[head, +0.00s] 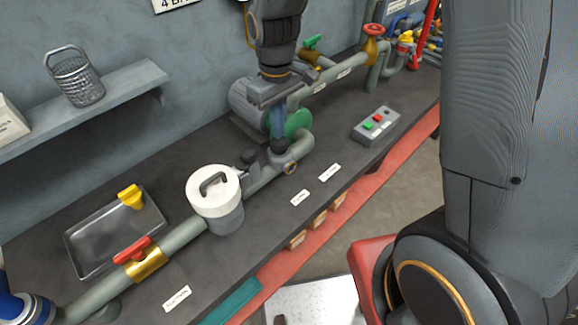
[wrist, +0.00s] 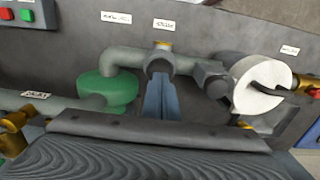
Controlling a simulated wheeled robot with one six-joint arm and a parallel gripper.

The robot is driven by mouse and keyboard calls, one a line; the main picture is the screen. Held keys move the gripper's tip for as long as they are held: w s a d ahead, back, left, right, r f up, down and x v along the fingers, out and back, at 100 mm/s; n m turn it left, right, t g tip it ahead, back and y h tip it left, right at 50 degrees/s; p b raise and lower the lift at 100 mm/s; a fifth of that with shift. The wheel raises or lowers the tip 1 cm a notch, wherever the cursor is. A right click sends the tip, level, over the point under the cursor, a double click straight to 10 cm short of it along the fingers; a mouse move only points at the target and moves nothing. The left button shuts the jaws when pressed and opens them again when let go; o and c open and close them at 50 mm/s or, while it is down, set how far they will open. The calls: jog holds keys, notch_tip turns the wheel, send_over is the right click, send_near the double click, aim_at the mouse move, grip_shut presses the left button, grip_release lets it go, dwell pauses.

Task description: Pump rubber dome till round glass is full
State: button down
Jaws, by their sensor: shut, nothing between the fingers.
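My gripper (head: 278,138) points straight down over the pipe beside the green pump casing, its blue-grey fingers shut and empty. A dark rubber dome (head: 278,147) sits on the pipe right under the fingertips. In the wrist view the fingertips (wrist: 158,76) meet the dome (wrist: 157,66), which they partly hide; I cannot tell whether they press it or only touch it. The round glass (head: 290,168), with a brass rim, is on the front side of the pipe just below the dome. Its brass rim shows edge-on in the wrist view (wrist: 162,45). Its fill level is too small to tell.
A white-lidded strainer (head: 213,190) stands left on the pipe, with a dark fitting (head: 250,157) between it and the dome. The green pump casing (head: 298,124) is close right of my fingers. A button box (head: 376,125) and a metal tray (head: 100,245) lie farther off.

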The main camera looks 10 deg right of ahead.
jog(key=shift+r, duration=0.1)
notch_tip(320, 180, up, 3)
jog(key=shift+f+p, duration=0.15)
jog(key=shift+p, duration=1.1)
notch_tip(320, 180, up, 4)
jog(key=shift+r, duration=0.1)
jog(key=s+d+f+m+t+b, duration=0.1)
jog(key=s+d+f+m+b, duration=0.5)
jog(key=d+f+b, duration=0.4)
jog(key=shift+s+d+f+m+b, duration=0.35)
jog(key=shift+s+d+b, duration=0.35)
jog(key=shift+d, duration=0.6)
jog(key=shift+s+r, duration=0.1)
dwell(0.7)
